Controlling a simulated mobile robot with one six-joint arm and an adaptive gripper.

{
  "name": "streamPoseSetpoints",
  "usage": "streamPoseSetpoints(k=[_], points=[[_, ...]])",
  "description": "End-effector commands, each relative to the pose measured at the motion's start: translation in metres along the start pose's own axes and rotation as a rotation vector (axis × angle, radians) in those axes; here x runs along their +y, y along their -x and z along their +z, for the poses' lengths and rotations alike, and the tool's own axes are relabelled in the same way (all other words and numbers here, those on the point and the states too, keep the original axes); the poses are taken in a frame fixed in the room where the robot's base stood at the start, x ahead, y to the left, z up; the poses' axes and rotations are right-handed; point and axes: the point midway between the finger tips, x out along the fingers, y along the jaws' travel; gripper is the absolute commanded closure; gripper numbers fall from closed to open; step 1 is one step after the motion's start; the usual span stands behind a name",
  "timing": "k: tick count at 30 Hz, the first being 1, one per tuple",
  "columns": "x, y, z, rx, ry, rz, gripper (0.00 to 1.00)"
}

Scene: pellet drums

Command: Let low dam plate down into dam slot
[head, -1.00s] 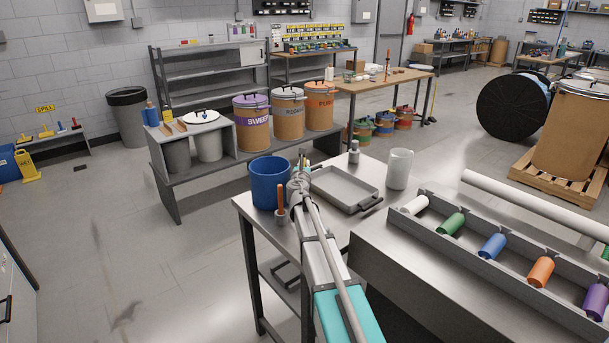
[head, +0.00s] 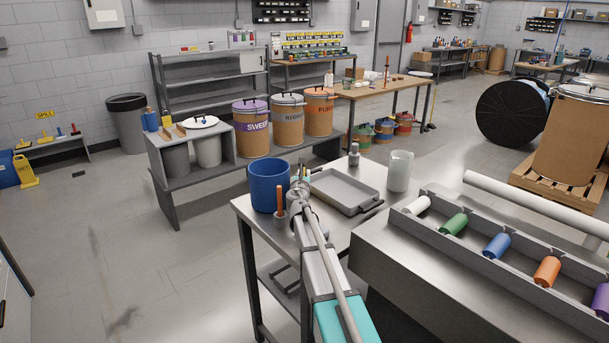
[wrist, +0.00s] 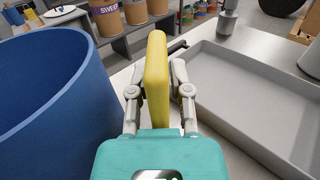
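A yellow plate (wrist: 157,85), which I take to be the low dam plate, stands upright between the fingers of my gripper (wrist: 160,92) in the wrist view. Both fingers press on its sides, so the gripper is shut on it. The plate's lower edge is hidden behind the gripper body. In the head view my gripper (head: 299,194) is over the steel bench, between a blue bucket and a grey tray; the plate is hard to make out there. I cannot identify the dam slot in either view.
The blue bucket (head: 269,186) is close on the left, also in the wrist view (wrist: 55,110). The grey tray (head: 344,192) lies on the right. An orange-handled tool (head: 280,200), a white jug (head: 399,171) and a trough of coloured rollers (head: 478,246) are nearby.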

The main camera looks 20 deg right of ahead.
Motion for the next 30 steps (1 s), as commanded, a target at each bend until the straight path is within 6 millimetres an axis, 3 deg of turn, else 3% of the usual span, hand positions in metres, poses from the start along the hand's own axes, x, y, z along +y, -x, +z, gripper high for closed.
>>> streamPoseSetpoints(k=[3,18,30], points=[[0.000,0.000,0.000,0.000,0.000,0.000,0.51],[0.001,0.000,0.004,0.000,0.000,0.001,0.51],[0.000,0.054,0.003,0.000,0.000,0.002,0.51]])
